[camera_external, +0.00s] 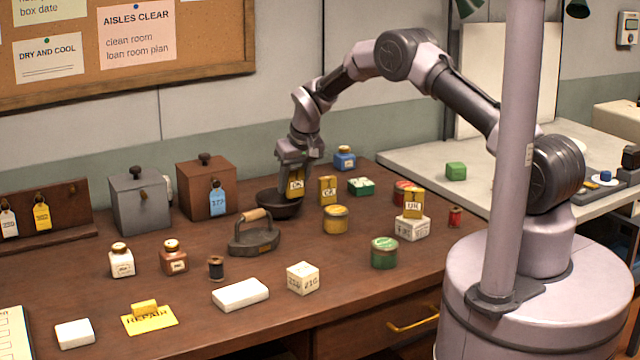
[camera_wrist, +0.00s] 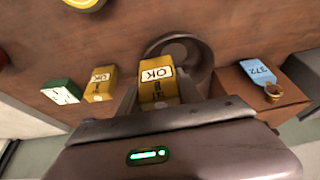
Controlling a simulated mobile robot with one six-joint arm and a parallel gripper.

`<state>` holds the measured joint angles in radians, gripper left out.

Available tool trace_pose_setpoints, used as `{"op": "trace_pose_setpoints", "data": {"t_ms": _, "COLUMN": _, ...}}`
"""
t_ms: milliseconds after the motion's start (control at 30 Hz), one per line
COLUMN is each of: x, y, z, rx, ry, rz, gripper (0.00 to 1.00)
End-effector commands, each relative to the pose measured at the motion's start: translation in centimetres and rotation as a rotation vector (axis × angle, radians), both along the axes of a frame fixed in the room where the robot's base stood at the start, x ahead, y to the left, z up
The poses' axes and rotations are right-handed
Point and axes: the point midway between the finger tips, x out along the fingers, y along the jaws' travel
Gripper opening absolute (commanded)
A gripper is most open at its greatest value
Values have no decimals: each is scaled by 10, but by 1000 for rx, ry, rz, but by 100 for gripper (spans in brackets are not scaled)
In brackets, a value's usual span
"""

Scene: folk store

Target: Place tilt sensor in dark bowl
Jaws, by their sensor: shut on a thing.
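My gripper (camera_external: 297,170) is shut on a small yellow block (camera_external: 296,186) with a white label. In the wrist view the gripper (camera_wrist: 158,98) holds this block (camera_wrist: 157,87), and the label reads OK. The frames do not confirm that it is the tilt sensor. The dark bowl (camera_external: 272,207) stands on the brown counter by the held block. In the wrist view the bowl (camera_wrist: 205,62) shows just beyond the block, which overlaps part of it. The block appears above the bowl's right side; the exact height is unclear. Part of the bowl's inside is hidden.
A similar yellow block (camera_external: 328,190) stands right of the bowl, with a green-and-white item (camera_external: 361,187) beyond it. A flat iron (camera_external: 254,236) sits in front of the bowl. A brown box (camera_external: 206,190) with a blue tag stands left. A yellow tin (camera_external: 336,221) is nearby.

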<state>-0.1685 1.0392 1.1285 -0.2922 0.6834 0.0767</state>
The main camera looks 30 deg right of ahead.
Motion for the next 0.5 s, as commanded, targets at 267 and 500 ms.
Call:
{"op": "trace_pose_setpoints", "data": {"t_ms": 267, "x": 0, "y": 0, "z": -2, "rx": 0, "ry": 0, "rz": 0, "gripper": 63}}
{"op": "trace_pose_setpoints", "data": {"t_ms": 500, "x": 0, "y": 0, "z": 3, "rx": 0, "ry": 0, "rz": 0, "gripper": 63}}
